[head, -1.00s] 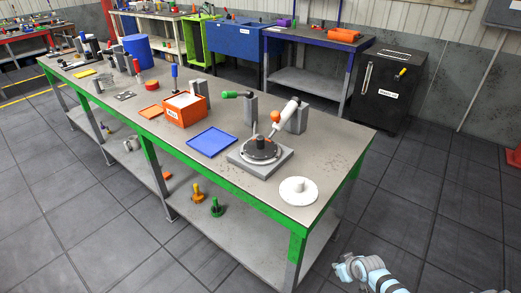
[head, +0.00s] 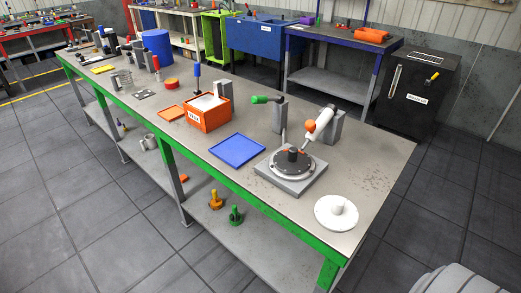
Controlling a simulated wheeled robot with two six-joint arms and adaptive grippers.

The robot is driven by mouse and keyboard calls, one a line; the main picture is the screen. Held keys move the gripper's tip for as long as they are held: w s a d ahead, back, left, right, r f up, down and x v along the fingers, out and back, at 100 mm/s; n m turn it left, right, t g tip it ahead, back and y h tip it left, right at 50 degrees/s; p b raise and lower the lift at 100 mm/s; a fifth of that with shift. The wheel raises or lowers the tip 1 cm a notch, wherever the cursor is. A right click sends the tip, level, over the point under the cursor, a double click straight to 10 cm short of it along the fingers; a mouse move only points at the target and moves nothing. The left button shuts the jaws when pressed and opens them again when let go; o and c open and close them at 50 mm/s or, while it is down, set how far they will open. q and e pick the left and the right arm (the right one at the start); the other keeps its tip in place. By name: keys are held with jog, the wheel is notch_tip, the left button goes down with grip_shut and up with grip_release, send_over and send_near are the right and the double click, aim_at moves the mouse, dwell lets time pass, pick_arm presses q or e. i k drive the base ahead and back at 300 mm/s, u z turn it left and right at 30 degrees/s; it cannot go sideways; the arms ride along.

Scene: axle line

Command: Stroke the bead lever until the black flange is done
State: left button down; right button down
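The black flange (head: 292,159) is a dark disc with a raised centre, lying on a grey square plate (head: 290,183) at the near right part of the bench. Small orange spots show at its edge. A white cylinder (head: 323,119) with an orange knob (head: 310,126) leans over the flange from a grey block (head: 335,127) behind it. A green-handled lever (head: 263,99) sticks out left from another grey block (head: 278,115). I cannot tell which of these is the bead lever. Neither gripper is in view.
The bench (head: 235,180) has a green edge. A white hubbed disc (head: 336,212) lies right of the plate; a blue tray (head: 237,150) and an orange bin (head: 207,113) lie left. A black cabinet (head: 417,90) stands behind on the right.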

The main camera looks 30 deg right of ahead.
aim_at(258, 99)
jog(key=i, duration=1)
jog(key=z, duration=1.05)
jog(key=i, duration=0.65)
jog(key=z, duration=0.8)
